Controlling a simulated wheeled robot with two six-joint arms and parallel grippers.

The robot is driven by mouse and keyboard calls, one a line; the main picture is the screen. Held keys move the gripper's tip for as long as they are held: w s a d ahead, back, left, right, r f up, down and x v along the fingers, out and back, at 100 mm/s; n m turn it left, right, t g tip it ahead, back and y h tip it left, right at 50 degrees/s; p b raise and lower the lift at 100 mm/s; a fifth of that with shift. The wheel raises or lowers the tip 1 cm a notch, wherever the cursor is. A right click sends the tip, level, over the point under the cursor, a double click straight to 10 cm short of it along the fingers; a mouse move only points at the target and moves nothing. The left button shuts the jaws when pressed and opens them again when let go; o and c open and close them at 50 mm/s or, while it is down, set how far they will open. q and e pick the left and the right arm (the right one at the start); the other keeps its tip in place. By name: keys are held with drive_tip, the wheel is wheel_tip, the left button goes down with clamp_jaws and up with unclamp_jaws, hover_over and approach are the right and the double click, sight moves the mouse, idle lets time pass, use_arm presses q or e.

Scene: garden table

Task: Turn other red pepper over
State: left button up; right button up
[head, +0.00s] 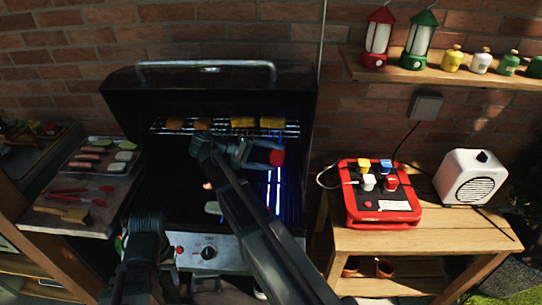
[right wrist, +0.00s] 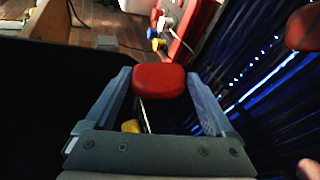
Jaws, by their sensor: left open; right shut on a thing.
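A red pepper piece (head: 277,157) is between the fingertips of my right gripper (head: 262,155), above the right part of the grill (head: 290,205). In the right wrist view the piece (right wrist: 159,79) sits between the two grey-blue fingers, which are shut on it. A darker red piece (right wrist: 304,28), perhaps another red pepper, shows at that view's upper right edge. My left arm stands at the grill's lower left; its gripper (head: 147,225) is open, with its fingers hard to make out. My right arm hides much of the middle of the grill.
Yellow and orange food lies on the upper rack (head: 225,127). A pale piece (head: 213,207) lies on the grate. A side shelf with a food tray (head: 115,165) and red-handled tools is at left. A wooden table (head: 430,238) with a red device (head: 382,205) is at right.

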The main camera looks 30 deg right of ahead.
drive_tip(key=m, duration=0.2)
drive_tip(key=m+t, duration=0.1)
drive_tip(key=m, duration=0.1)
drive_tip(key=shift+s+f+b, duration=0.2)
drive_tip(key=shift+f+b, duration=0.1)
drive_tip(key=shift+a+f+m+t+h+b, duration=0.15)
drive_tip(key=shift+m+t+h+b, duration=0.2)
drive_tip(key=shift+m, duration=0.75)
wheel_tip(320, 180, down, 2)
drive_tip(key=m+t+b, duration=0.1)
drive_tip(key=m, duration=0.2)
drive_tip(key=shift+m+b, duration=0.3)
drive_tip(key=shift+b, duration=0.05)
drive_tip(key=m+t+b, duration=0.2)
drive_tip(key=m+b, duration=0.4)
drive_tip(key=b, duration=0.1)
hover_over(270, 191)
wheel_tip(270, 191, down, 6)
drive_tip(key=shift+f, duration=0.1)
drive_tip(key=shift+f+g+b, duration=0.25)
drive_tip(key=shift+f+b, duration=0.35)
drive_tip(key=shift+f, duration=0.2)
drive_tip(key=shift+f, duration=0.15)
drive_tip(key=shift+f+b, duration=0.5)
drive_tip(key=shift+b, duration=0.15)
drive_tip(key=o, duration=1.2)
